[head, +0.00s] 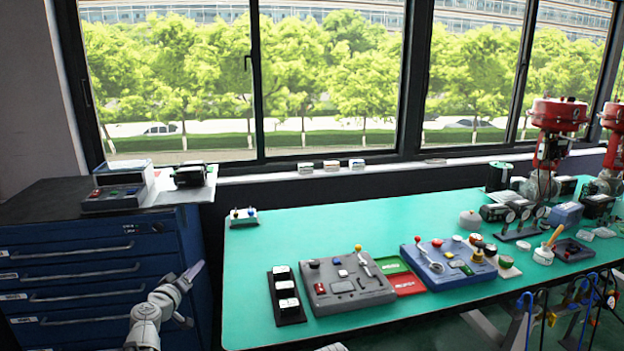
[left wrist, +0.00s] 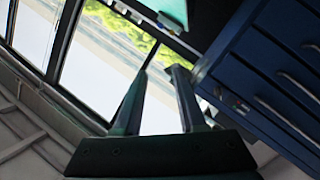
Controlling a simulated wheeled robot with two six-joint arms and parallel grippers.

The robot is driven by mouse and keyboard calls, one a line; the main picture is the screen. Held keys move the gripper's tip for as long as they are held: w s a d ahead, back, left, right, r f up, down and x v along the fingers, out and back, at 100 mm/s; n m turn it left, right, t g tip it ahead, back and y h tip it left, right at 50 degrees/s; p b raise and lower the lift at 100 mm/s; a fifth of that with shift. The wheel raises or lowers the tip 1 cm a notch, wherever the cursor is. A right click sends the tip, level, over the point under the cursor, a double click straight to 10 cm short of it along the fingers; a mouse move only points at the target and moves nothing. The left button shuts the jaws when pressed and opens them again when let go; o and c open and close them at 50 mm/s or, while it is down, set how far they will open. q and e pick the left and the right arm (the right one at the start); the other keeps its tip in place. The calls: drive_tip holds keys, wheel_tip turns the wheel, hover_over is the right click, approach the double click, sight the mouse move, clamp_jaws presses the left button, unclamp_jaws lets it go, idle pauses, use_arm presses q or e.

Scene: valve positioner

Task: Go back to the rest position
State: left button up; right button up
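My left gripper (head: 194,270) is raised in front of the blue drawer cabinet, left of the green table, and touches nothing that I can see. In the left wrist view its two fingers (left wrist: 160,72) stand apart with nothing between them, and the window and the cabinet show behind. My right gripper does not show; only a small pale piece, perhaps of my right arm, shows at the bottom edge of the head view.
The green table (head: 300,225) carries a grey panel (head: 347,284), a blue panel (head: 447,263), a black rack (head: 287,318) and red valve actuators (head: 558,115) at right. The blue cabinet (head: 95,270) stands left. The table's back left is mostly clear.

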use_arm(q)
drive_tip(key=s+d+f+m+g+h+p, duration=0.1)
drive_tip(key=s+d+m+g+p, duration=0.1)
drive_tip(key=d, duration=0.6)
drive_tip(key=s+d+f+m+g+h+p, duration=0.1)
drive_tip(key=s+d+m+g+h+p, duration=0.1)
drive_tip(key=d, duration=0.7)
drive_tip(key=s+d+f+m+g+h+p, duration=0.1)
drive_tip(key=s+d+m+g+p, duration=0.2)
drive_tip(key=s+d, duration=0.4)
drive_tip(key=shift+s+d+m+g+h+p, duration=0.2)
drive_tip(key=shift+d+m+g+h+p, duration=0.15)
drive_tip(key=shift+d+g+p, duration=0.55)
drive_tip(key=s+d+m+g+y+p, duration=0.1)
drive_tip(key=s+g+y+p, duration=0.5)
drive_tip(key=s, duration=1.4)
drive_tip(key=shift+m+g+y, duration=0.65)
drive_tip(key=shift+g+y, duration=0.25)
drive_tip(key=shift+y, duration=0.15)
